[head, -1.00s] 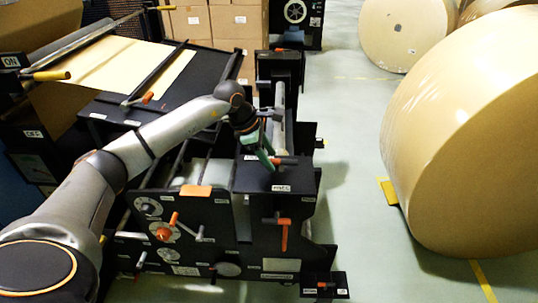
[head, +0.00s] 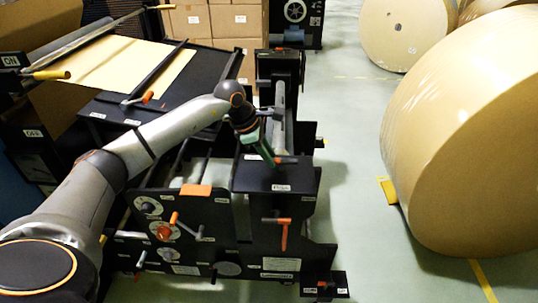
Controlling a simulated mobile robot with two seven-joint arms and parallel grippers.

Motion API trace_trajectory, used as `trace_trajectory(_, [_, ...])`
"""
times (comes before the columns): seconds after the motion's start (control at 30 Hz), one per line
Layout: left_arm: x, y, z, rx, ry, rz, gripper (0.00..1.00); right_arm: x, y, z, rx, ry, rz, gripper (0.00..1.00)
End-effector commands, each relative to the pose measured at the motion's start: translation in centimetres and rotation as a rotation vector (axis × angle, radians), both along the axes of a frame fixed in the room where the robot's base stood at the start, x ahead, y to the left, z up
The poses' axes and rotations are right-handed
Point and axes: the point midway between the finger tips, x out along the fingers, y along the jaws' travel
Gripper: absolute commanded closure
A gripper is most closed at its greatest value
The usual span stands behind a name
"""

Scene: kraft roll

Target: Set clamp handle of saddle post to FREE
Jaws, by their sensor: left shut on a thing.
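The saddle post (head: 262,177) is a black block at the near end of the machine, with a small white label on its top face, too small to read. A small orange-tipped clamp handle (head: 287,160) lies across its top, pointing right. My left gripper (head: 271,160) comes down from the upper left and is shut on the inner end of this handle. The fingers hide the handle's pivot end. My right gripper is not in view.
Another orange handle (head: 283,232) hangs on the front face below. An orange-knobbed crank (head: 165,232) is at the left of the front panel. A large kraft roll (head: 465,140) stands at the right, with clear floor (head: 350,200) between.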

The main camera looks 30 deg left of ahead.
Motion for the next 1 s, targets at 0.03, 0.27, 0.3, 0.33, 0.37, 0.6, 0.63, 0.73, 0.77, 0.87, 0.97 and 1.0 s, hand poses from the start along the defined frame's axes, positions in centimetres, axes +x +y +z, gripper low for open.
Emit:
trace_trajectory(0.03, [0.0, 0.0, 0.0, 0.0, 0.0, 0.0, 1.0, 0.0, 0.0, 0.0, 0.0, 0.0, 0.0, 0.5])
trace_trajectory(0.27, [-0.1, -0.1, 0.0, 0.001, -0.001, 0.035, 1.0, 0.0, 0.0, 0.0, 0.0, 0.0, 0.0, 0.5])
trace_trajectory(0.3, [-0.1, -0.1, 0.1, 0.002, -0.001, 0.048, 1.0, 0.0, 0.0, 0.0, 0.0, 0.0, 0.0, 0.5])
trace_trajectory(0.33, [-0.2, -0.2, 0.0, 0.002, -0.001, 0.063, 1.0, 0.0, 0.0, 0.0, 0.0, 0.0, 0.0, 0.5])
trace_trajectory(0.37, [-0.2, -0.2, 0.1, 0.001, -0.001, 0.077, 1.0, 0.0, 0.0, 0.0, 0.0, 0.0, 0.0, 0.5])
trace_trajectory(0.6, [-0.6, -0.7, 0.0, 0.002, -0.004, 0.249, 1.0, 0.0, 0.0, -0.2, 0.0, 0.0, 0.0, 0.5])
trace_trajectory(0.63, [-0.7, -0.8, 0.0, 0.001, -0.003, 0.276, 1.0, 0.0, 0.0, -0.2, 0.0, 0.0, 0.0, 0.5])
trace_trajectory(0.73, [-0.8, -1.1, 0.0, 0.001, -0.005, 0.369, 1.0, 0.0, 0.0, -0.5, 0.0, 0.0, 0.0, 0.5])
trace_trajectory(0.77, [-0.8, -1.2, 0.0, 0.0, -0.005, 0.397, 1.0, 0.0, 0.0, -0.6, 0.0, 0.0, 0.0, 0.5])
trace_trajectory(0.87, [-1.0, -1.5, 0.0, 0.001, -0.005, 0.492, 1.0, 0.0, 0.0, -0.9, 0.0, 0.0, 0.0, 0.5])
trace_trajectory(0.97, [-1.1, -1.9, 0.0, 0.001, -0.004, 0.587, 1.0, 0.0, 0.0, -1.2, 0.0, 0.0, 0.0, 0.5])
trace_trajectory(1.0, [-1.1, -2.0, 0.0, 0.0, -0.005, 0.626, 1.0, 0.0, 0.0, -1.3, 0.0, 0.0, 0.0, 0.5])
